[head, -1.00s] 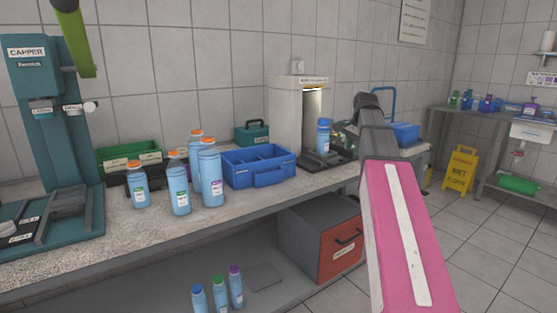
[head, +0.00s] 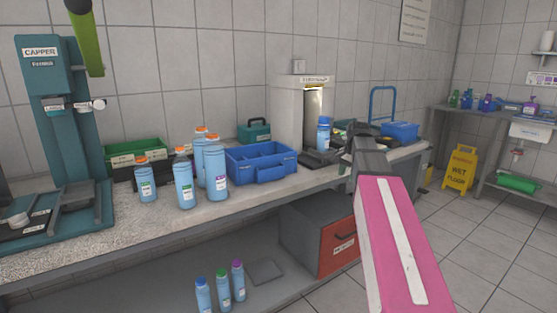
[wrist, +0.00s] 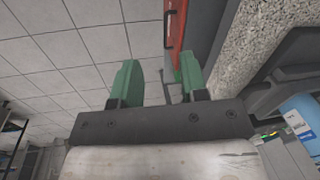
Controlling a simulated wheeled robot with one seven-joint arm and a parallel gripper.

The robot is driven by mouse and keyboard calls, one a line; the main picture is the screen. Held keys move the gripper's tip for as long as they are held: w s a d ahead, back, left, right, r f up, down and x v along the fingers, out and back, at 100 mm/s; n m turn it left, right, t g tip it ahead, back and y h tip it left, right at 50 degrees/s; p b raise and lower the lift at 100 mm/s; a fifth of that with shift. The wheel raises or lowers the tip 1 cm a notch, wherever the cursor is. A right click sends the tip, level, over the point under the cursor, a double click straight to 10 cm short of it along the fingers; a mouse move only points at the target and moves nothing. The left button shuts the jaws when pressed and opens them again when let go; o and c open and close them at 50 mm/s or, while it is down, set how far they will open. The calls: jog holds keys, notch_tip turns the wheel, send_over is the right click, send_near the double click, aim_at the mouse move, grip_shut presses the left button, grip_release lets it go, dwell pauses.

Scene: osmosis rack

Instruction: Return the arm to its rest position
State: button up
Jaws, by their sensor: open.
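My arm, with a pink link, reaches out at the right of the head view beside the front edge of the bench. In the wrist view my gripper (wrist: 160,85) shows two green fingers spread apart, with nothing between them. Floor tiles lie behind the fingers, and the bench edge (wrist: 255,45) runs close on the right. In the head view the fingers are hidden behind my arm. A blue bottle (head: 323,135) stands on a dark base in front of the lit cabinet (head: 288,110), apart from my arm. Part of a blue bottle (wrist: 298,118) shows at the wrist view's right edge.
The bench (head: 130,235) holds several orange-capped bottles (head: 215,170), a blue divided tray (head: 262,165) and the teal capper (head: 60,130). Below are a red-fronted box (head: 338,245) and bottles (head: 222,285). A yellow wet-floor sign (head: 460,168) stands right; the floor between is clear.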

jog(key=s+a+f+n, duration=0.2)
jog(key=s+f, duration=0.4)
jog(key=f, duration=0.4)
jog(key=s+a+f+n+g, duration=0.1)
jog(key=s+a+f+n, duration=0.2)
jog(key=s+f, duration=0.3)
jog(key=s+a+f+n+h, duration=0.1)
jog(key=s+f+n, duration=0.3)
jog(key=f, duration=1.2)
jog(key=s+a, duration=0.1)
jog(key=s, duration=0.1)
jog(key=shift+s+a+f, duration=0.2)
jog(key=shift+s+a, duration=0.1)
jog(key=shift+a, duration=0.1)
